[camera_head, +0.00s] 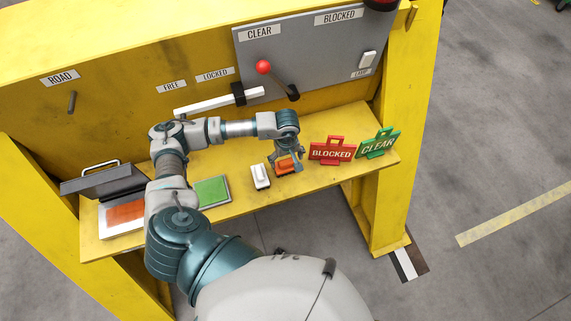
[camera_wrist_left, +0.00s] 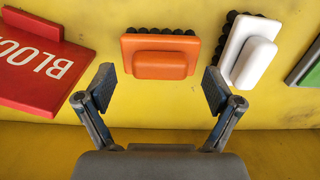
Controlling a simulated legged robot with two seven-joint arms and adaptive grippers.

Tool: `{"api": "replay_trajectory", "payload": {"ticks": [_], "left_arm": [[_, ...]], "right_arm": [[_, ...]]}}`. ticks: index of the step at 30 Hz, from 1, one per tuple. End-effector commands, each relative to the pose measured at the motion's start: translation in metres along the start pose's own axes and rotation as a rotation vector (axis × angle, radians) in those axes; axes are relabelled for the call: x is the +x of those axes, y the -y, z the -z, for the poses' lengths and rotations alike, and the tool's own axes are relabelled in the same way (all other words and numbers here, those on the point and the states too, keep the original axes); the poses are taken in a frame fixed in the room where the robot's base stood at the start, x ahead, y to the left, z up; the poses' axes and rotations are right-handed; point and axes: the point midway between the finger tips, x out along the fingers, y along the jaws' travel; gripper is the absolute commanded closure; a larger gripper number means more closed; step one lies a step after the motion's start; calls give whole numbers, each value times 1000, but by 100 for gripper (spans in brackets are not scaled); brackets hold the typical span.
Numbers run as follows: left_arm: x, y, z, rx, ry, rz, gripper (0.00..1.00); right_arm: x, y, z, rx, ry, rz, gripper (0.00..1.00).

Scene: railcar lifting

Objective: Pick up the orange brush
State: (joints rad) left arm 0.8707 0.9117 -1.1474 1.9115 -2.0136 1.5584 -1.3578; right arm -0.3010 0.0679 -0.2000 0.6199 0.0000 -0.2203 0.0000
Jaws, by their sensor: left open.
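The orange brush (camera_head: 284,167) lies on the yellow shelf, under my left gripper. In the left wrist view the orange brush (camera_wrist_left: 160,58) shows its orange back with a raised grip and a row of dark bristles along its far edge. My left gripper (camera_head: 287,164) is open above the brush. In the left wrist view its two fingers (camera_wrist_left: 160,88) stand apart, one to each side of the brush's near edge, with nothing between them held. My right gripper does not show in either view.
A white brush (camera_head: 261,176) lies close beside the orange one. A red BLOCKED sign (camera_head: 331,151) and a green CLEAR sign (camera_head: 378,143) are to the right. A green pad (camera_head: 212,191) is to the left. A lever with a red knob (camera_head: 263,67) projects from the panel behind.

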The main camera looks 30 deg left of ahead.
Motion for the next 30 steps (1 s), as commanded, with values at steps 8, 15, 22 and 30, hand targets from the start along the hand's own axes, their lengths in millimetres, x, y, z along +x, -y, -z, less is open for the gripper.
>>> {"api": "replay_trajectory", "payload": {"ticks": [8,15,22,30], "left_arm": [[18,2,2,-2,1,-2,8],[18,2,3,-2,1,-1,41],[18,2,3,-2,1,-1,84],[16,2,2,-2,1,-1,84]], "right_arm": [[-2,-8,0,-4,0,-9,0],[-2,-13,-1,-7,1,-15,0],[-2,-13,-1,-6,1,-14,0],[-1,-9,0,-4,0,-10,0]]}}
